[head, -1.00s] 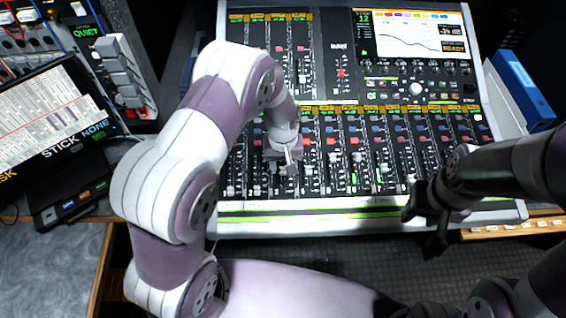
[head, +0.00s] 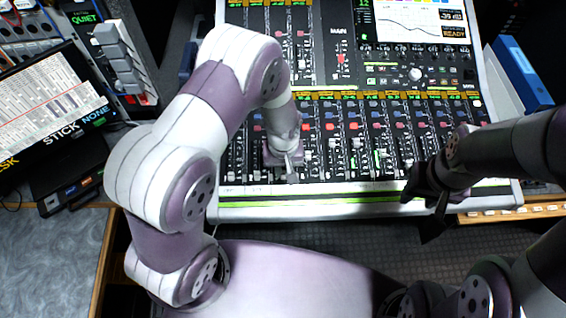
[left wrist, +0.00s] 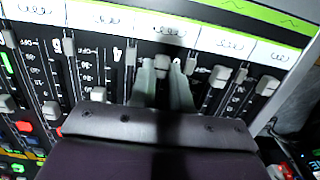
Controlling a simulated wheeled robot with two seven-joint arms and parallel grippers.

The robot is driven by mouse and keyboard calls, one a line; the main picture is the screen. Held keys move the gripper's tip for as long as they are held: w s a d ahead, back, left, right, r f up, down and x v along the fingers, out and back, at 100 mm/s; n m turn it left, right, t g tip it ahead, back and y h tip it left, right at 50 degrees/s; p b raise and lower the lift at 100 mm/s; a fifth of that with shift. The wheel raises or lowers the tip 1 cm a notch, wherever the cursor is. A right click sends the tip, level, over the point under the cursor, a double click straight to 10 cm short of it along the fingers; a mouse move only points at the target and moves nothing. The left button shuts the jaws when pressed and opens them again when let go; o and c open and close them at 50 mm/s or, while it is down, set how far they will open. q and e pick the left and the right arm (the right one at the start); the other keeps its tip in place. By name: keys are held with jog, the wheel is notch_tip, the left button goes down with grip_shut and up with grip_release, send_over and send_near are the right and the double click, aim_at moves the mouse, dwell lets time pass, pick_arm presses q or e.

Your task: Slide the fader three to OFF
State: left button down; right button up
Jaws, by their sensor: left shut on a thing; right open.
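The mixing console (head: 330,188) has a row of grey fader caps in dark vertical slots along its near part. My left gripper (head: 291,176) is over the left part of this row, close to the console's near edge. In the left wrist view, its two pale fingers (left wrist: 162,85) are closed around one grey fader cap (left wrist: 162,62), near the white label strip. Other caps stand on both sides of it. I cannot read the held fader's number; the gripper hides much of its slot. My right gripper (head: 428,200) is open and empty, at the console's near right edge.
A screen (head: 420,25) and knobs fill the console's upper right. A tablet with a list (head: 50,95) and a lever panel (head: 118,60) stand at left. A blue binder (head: 523,72) is at right. Neighbouring fader caps sit close to my left fingers.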

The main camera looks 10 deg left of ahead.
pick_arm(q)
jog(key=c, duration=1.2)
grip_release()
jog(key=shift+s, duration=0.2)
jog(key=shift+o, duration=0.6)
jog(key=shift+s+d, duration=0.1)
jog(key=shift+w, duration=0.2)
